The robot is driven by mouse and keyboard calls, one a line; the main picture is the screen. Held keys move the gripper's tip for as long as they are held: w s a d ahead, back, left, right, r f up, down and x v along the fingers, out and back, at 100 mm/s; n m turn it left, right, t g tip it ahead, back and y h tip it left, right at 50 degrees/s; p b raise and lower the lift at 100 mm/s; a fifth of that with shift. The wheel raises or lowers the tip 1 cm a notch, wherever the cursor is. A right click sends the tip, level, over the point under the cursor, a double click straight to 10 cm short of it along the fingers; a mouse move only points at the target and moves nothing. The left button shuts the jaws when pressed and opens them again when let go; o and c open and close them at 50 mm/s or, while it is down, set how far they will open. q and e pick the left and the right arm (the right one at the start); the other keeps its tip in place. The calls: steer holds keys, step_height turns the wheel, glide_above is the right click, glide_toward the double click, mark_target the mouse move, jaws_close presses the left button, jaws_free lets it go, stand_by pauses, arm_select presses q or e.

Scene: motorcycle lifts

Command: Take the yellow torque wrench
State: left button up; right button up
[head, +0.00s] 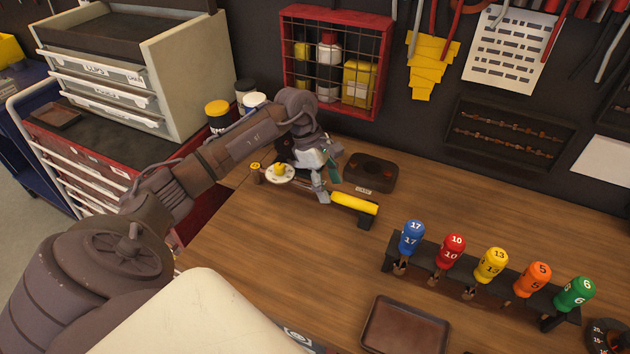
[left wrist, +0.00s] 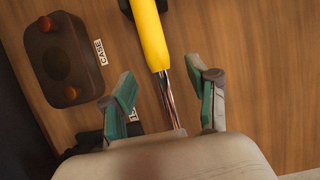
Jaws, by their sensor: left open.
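The yellow torque wrench (head: 354,204) lies on the wooden bench, its yellow handle end resting on a small black support. In the left wrist view its yellow handle (left wrist: 152,36) runs up out of the top edge, and its shiny shaft passes down between my fingers. My left gripper (head: 328,184) is over the wrench, just left of the yellow handle. In the left wrist view the left gripper (left wrist: 160,78) is open, with one green-padded finger on each side of the shaft, apart from it. The gripper and arm hide part of the wrench. My right gripper is not shown.
A dark case (head: 370,173) with a "CASE" label sits close behind the wrench. A black rack (head: 478,285) of numbered coloured-handle drivers stands to the right, with a brown tray (head: 405,328) in front. A red wire cage (head: 334,62) hangs behind. The bench front-left of the rack is clear.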

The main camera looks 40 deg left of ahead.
mark_target(334, 197)
arm_select(q)
steer(key=p+x, duration=0.1)
steer(key=x, duration=0.2)
steer(key=shift+d+f+p, duration=0.2)
steer(key=shift+f+p, duration=0.05)
steer(key=shift+p, duration=0.1)
steer(key=shift+f, duration=0.3)
steer(key=shift+r, duration=0.1)
jaws_close()
